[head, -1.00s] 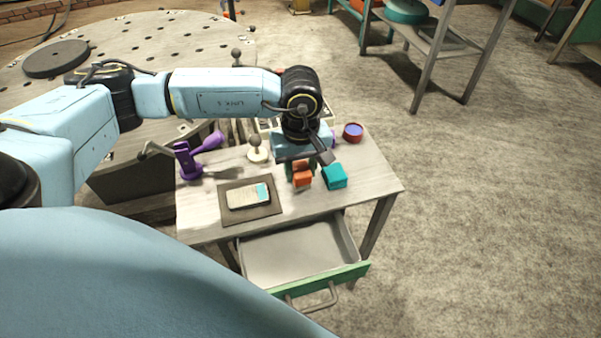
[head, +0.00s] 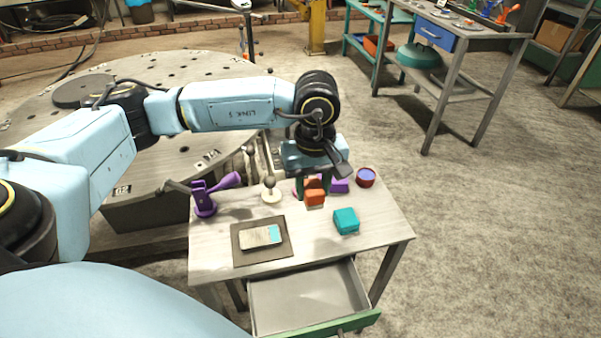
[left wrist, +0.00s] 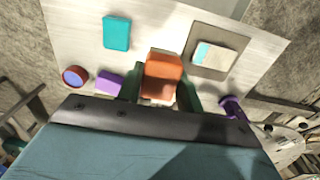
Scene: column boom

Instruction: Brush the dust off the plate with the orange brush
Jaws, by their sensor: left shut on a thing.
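The orange brush (head: 314,198) is held between the dark green fingers of my left gripper (head: 314,188), which point down over the table. It also shows in the left wrist view (left wrist: 162,75) between the fingertips; its underside is hard to make out. The plate (head: 255,238) is a small pale rectangle with a light blue patch at its right end, lying on a dark mat (head: 237,258) to the left of and nearer than the brush. The plate also shows in the left wrist view (left wrist: 218,58). The brush and plate are apart. My right gripper is not in view.
A teal block (head: 346,221) lies right of the mat. A purple block (head: 340,187) and a red-rimmed round container (head: 366,177) are behind. A purple stand (head: 203,200) and a ball-topped post (head: 270,190) stand left. The drawer (head: 308,298) is open at the front.

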